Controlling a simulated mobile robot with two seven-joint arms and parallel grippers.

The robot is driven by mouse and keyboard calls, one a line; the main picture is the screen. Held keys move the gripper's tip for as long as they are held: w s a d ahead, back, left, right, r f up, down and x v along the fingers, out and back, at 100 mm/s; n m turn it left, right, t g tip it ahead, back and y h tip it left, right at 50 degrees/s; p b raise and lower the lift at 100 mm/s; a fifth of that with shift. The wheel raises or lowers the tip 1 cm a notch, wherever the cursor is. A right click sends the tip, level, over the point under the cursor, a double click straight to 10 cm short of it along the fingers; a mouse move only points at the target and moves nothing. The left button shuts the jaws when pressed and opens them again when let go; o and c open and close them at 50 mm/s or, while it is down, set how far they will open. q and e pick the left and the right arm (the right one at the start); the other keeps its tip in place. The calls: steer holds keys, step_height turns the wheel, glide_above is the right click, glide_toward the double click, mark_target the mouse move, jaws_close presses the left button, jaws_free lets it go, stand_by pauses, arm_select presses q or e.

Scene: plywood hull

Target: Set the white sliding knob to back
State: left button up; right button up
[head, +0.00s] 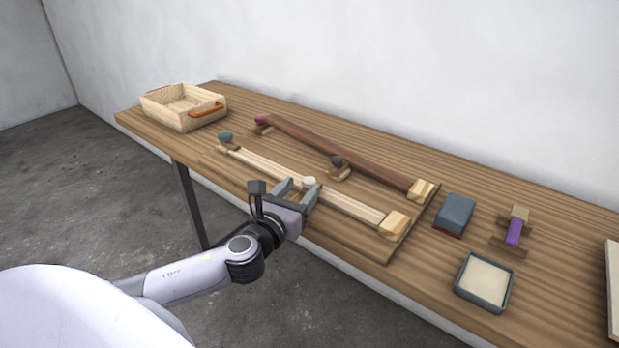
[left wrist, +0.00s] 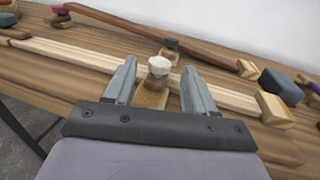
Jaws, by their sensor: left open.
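The white sliding knob (head: 309,182) sits on a small wooden block about midway along the front light wood rail (head: 350,206). In the left wrist view the white knob (left wrist: 159,66) stands upright between the fingers, a little past their tips. My left gripper (head: 297,188) is open, its two grey fingers on either side of the knob's block; they also show in the left wrist view (left wrist: 158,80). I see a gap between each finger and the knob. My right gripper is not in view.
Behind lies a dark brown rail (head: 375,170) with a dark knob (head: 338,161). A teal knob (head: 225,137) is at the front rail's far left end. A wooden tray (head: 205,122), a blue-grey block (head: 455,213), a purple-handled piece (head: 514,232) and a sand-coloured dish (head: 457,292) share the table.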

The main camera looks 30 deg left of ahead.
mark_target(306, 184)
arm_select(q)
steer(key=shift+w+a, duration=0.2)
steer(key=shift+w, duration=1.05)
steer(key=shift+w+a, duration=0.15)
steer(key=shift+w, duration=1.05)
steer(key=shift+c, duration=0.3)
